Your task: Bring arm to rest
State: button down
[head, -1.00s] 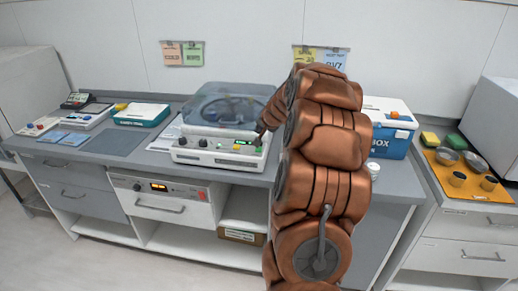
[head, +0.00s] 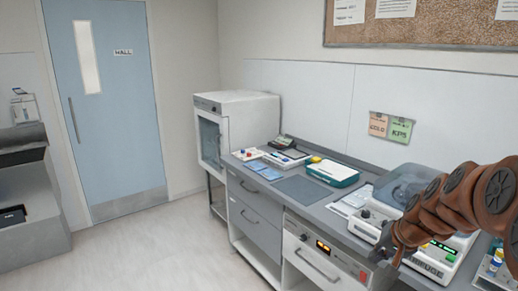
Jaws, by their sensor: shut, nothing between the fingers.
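My copper-coloured arm comes in from the right edge of the head view and reaches down and left in front of the centrifuge (head: 437,262). My gripper (head: 386,250) is small and dark at the arm's lower end, in front of the centrifuge's left front. It is shut and holds nothing. I cannot tell whether it touches the centrifuge. The arm hides part of the centrifuge's lid and front panel.
The grey counter (head: 335,218) carries a teal-and-white case (head: 332,173), a dark mat (head: 299,189) and small devices. A white cabinet (head: 246,120) stands at its left end. The floor (head: 165,250) before the blue door (head: 108,100) is clear.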

jog(key=s+a+n+g, duration=0.2)
jog(key=s+a, duration=0.4)
jog(key=a, duration=0.1)
jog(key=s+a+f+n+g, duration=0.1)
jog(key=s+a+n+g, duration=0.1)
jog(key=s, duration=1.1)
jog(key=s+a+f+n+g+h, duration=0.1)
jog(key=s+a+f+n+g, duration=0.1)
jog(key=s, duration=1.1)
jog(key=a+g, duration=0.1)
jog(key=a, duration=0.1)
jog(key=shift+a+h, duration=0.3)
jog(key=shift+s, duration=0.1)
dwell(3.8)
